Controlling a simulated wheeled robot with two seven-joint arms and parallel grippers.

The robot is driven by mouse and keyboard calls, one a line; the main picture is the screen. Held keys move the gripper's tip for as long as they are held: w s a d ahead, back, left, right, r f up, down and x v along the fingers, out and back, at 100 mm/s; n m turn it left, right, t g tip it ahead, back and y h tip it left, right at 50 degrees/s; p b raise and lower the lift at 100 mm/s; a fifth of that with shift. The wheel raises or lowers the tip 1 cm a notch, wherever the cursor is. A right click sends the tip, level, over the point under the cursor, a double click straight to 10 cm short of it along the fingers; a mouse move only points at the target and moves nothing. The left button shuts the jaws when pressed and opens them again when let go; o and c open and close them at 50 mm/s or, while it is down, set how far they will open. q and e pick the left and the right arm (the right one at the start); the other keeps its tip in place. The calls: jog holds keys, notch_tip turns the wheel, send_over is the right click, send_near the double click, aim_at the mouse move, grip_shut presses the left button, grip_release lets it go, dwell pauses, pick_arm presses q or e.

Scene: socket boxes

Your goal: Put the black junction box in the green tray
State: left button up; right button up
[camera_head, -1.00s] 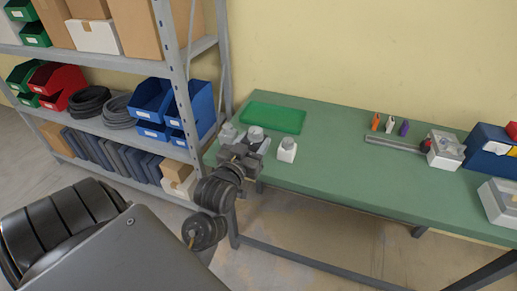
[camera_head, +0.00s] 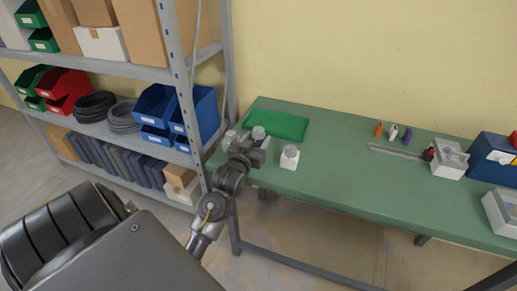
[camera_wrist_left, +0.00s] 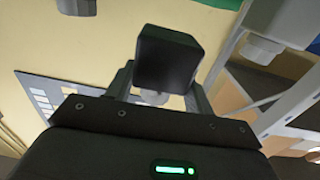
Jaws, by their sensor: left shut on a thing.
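The black junction box (camera_wrist_left: 167,58) is between the fingers of my left gripper (camera_wrist_left: 162,88) in the left wrist view, and the gripper is shut on it. In the head view my left gripper (camera_head: 250,150) is at the left end of the green bench, in front of and left of the green tray (camera_head: 290,126). The box cannot be made out clearly there. The tray looks empty where it shows; its left part is partly hidden by a grey-topped box. A green edge shows at the top of the wrist view. My right gripper is not in view.
White boxes with grey caps, one (camera_head: 289,157) right of the gripper and another (camera_head: 230,139) at its left, stand close by. A shelf rack (camera_head: 178,80) stands left of the bench (camera_head: 345,165). Small coloured items, grey boxes and a blue bin (camera_head: 490,160) are at the right.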

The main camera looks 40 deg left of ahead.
aim_at(258, 142)
pick_arm(q)
jog(key=shift+w+a+f, duration=0.3)
jog(key=shift+w+f, duration=0.25)
jog(key=shift+f, duration=0.2)
jog(key=shift+w+a+f, duration=0.3)
jog(key=shift+w+f, duration=0.2)
jog(key=shift+f, duration=0.25)
jog(key=f, duration=0.1)
jog(key=f+p, duration=0.1)
jog(key=w+f, duration=0.1)
jog(key=shift+a+f+p, duration=0.2)
jog(key=shift+a+p, duration=0.05)
jog(key=shift+p, duration=0.05)
jog(key=shift+f, duration=0.2)
jog(key=shift+s, duration=0.1)
jog(key=shift+f, duration=0.2)
jog(key=o, duration=1.1)
jog(key=shift+c, duration=0.2)
